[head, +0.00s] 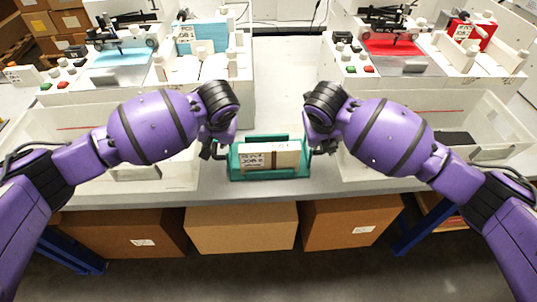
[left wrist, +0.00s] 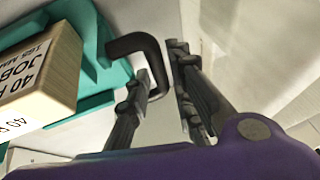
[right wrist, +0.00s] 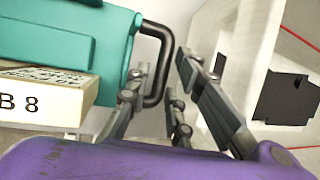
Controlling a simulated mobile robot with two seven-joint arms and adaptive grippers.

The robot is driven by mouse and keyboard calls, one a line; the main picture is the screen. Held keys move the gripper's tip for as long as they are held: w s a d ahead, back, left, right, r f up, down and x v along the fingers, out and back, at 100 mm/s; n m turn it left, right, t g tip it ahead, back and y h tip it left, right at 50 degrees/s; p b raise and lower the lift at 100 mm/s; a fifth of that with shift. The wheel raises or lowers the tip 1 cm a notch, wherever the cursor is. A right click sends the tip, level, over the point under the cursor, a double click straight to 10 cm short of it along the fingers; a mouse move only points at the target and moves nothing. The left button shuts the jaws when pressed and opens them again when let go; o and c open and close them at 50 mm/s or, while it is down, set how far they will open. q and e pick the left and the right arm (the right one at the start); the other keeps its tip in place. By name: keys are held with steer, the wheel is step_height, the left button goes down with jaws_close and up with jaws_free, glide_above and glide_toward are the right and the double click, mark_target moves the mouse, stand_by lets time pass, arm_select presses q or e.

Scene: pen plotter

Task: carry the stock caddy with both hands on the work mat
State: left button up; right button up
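The teal stock caddy (head: 236,165) stands upright near the table's front edge, holding a pale labelled block (head: 270,157). It has a dark handle at each end. My left gripper (head: 218,152) is at the caddy's left end. In the left wrist view its fingers (left wrist: 162,65) are apart, with the black handle (left wrist: 135,42) between them. My right gripper (head: 318,148) is at the right end. In the right wrist view its fingers (right wrist: 160,78) are apart on either side of the other handle (right wrist: 165,45). I cannot make out a separate work mat.
Clear bins stand close on both sides, the left bin (head: 185,178) and the right bin (head: 350,172). Two plotters, one with a blue sheet (head: 125,57) and one with a red sheet (head: 392,47), stand behind them. The table strip (head: 275,95) behind the caddy is clear.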

arm_select(q)
jaws_close()
arm_select(e)
jaws_close()
arm_select(q)
steer(key=shift+r, duration=0.1)
arm_select(e)
steer(key=shift+r, duration=0.1)
